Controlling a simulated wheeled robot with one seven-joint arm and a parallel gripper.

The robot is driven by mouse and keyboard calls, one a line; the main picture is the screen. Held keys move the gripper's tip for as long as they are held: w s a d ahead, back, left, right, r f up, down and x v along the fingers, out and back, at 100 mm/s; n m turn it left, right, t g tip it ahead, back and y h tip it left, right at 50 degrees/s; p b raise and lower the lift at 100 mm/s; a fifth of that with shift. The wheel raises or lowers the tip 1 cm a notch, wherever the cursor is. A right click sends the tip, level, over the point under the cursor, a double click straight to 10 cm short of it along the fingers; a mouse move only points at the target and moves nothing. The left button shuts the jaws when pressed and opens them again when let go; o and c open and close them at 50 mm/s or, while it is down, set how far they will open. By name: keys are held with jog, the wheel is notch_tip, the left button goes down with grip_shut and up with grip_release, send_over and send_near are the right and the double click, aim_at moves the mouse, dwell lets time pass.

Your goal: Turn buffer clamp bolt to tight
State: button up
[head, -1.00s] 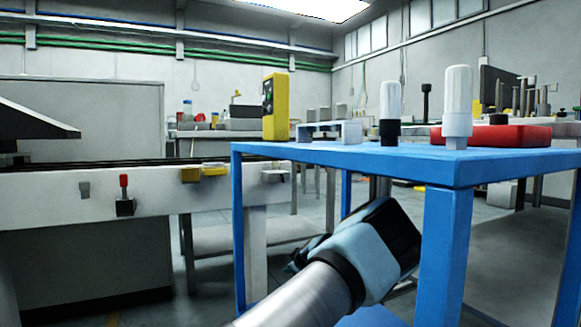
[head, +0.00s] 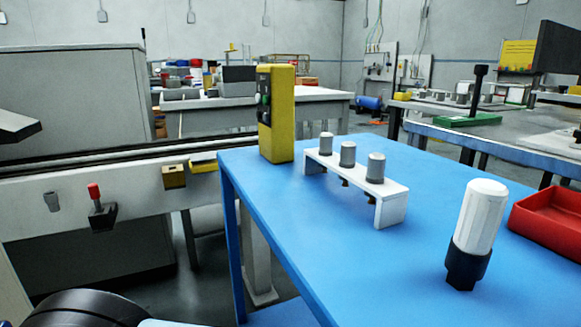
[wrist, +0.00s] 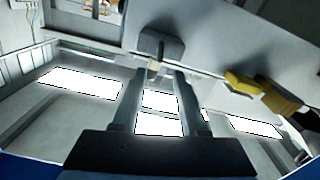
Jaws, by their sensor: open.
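My gripper (wrist: 159,72) shows in the wrist view with its two fingers apart. A grey rounded block with a short pale stem (wrist: 157,48) shows on the white machine side, at the fingertips. The stem lies in the gap between the fingers in the picture; I cannot tell whether they touch it. It may be the buffer clamp bolt, but I cannot tell for sure. In the head view the gripper is out of frame, and only a dark part of my arm shows at the lower left.
The white machine side (head: 130,200) carries a red-tipped lever (head: 100,207) and yellow blocks (head: 174,176), also in the wrist view (wrist: 280,97). A blue table (head: 330,240) holds a yellow control box (head: 281,115), a white rack (head: 392,206), a white-and-black tool (head: 477,230) and a red tray (head: 548,230).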

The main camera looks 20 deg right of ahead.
jog(key=w+a, duration=0.1)
jog(key=w, duration=0.8)
jog(key=shift+w, duration=0.15)
jog(key=shift+a, duration=0.15)
grip_shut()
jog(key=shift+f, duration=0.1)
